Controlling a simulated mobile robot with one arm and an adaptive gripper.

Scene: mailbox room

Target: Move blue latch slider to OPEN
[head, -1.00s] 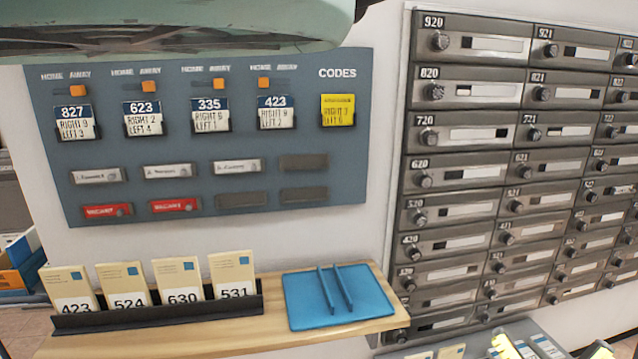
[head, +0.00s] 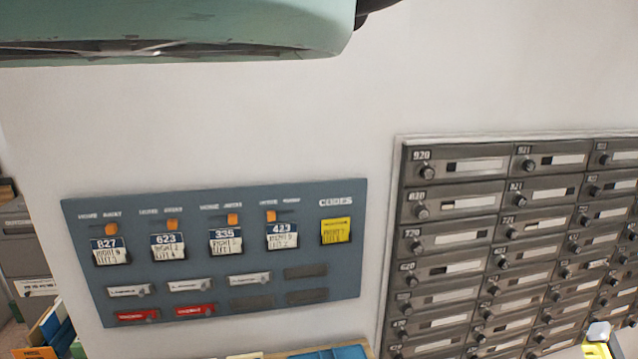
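No blue latch slider and no OPEN marking can be made out in the head view. The sliders that show are small orange ones on the blue-grey wall panel (head: 215,290), such as the orange slider (head: 172,225) above card 623 and the orange slider (head: 271,216) above card 423. My gripper is not in view. A pale green part, probably of my own body, covers the upper left.
A bank of grey mailboxes (head: 450,240) with round knobs fills the right. A yellow code card (head: 336,231) is on the panel. A blue tray (head: 335,353) is cut off at the bottom. The wall above is bare.

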